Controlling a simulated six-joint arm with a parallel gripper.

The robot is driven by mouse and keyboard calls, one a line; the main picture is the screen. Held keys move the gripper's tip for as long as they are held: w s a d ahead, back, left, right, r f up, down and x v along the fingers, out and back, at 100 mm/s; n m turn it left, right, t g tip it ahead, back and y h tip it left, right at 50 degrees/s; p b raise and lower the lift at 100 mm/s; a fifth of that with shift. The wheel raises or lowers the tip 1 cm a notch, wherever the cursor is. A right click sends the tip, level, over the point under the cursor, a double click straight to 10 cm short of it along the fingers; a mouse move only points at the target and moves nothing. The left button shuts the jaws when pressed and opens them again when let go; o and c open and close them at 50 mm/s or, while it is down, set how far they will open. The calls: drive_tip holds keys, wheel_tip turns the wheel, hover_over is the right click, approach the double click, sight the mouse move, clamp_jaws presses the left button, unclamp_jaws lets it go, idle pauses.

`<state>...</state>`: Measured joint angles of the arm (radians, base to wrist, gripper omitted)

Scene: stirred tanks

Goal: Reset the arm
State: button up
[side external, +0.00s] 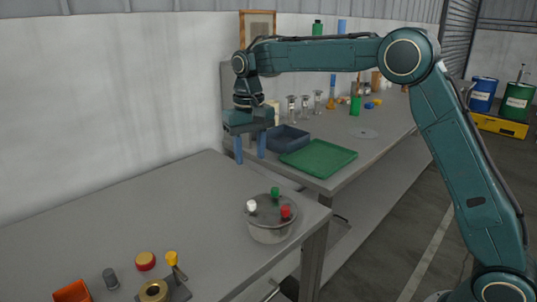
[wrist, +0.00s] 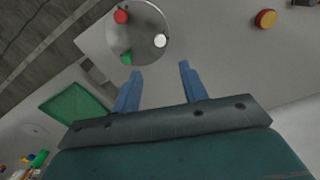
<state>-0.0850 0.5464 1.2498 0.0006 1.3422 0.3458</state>
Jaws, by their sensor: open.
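My gripper (side external: 250,147) is open and empty, with its blue fingers pointing down near the far end of the front table, close to the wall. It also shows in the wrist view (wrist: 158,82), with a clear gap between the fingers. My arm is raised and bent, reaching left across the tables from its base at the lower right. A lidded metal pot (side external: 270,220) stands on the front table, apart from the gripper. Its lid carries a white, a green and a red knob, and the pot also shows in the wrist view (wrist: 138,35).
A green tray (side external: 318,158) and a dark blue-grey bin (side external: 288,138) sit on the back table, near the gripper's right. Metal vessels and bottles stand farther back. A red-yellow button (side external: 145,261) and an orange box (side external: 73,291) lie at the front. The front table's left middle is clear.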

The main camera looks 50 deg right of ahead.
drive_tip(key=s+d+r+n+t, duration=0.15)
drive_tip(key=s+r, duration=0.25)
drive_tip(key=s, duration=0.5)
drive_tip(key=s+d+r+t, duration=0.15)
drive_tip(key=s+r, duration=0.25)
drive_tip(key=s, duration=0.4)
drive_tip(key=s+f+t, duration=0.1)
drive_tip(key=s+f, duration=0.1)
drive_tip(key=s, duration=0.7)
drive_tip(key=s+d+f+n+t, duration=0.1)
drive_tip(key=s+f, duration=0.2)
drive_tip(key=s, duration=0.5)
drive_tip(key=shift+s+d+t, duration=0.25)
drive_tip(key=shift+s+t, duration=0.05)
drive_tip(key=shift+s, duration=0.05)
drive_tip(key=shift+n, duration=0.25)
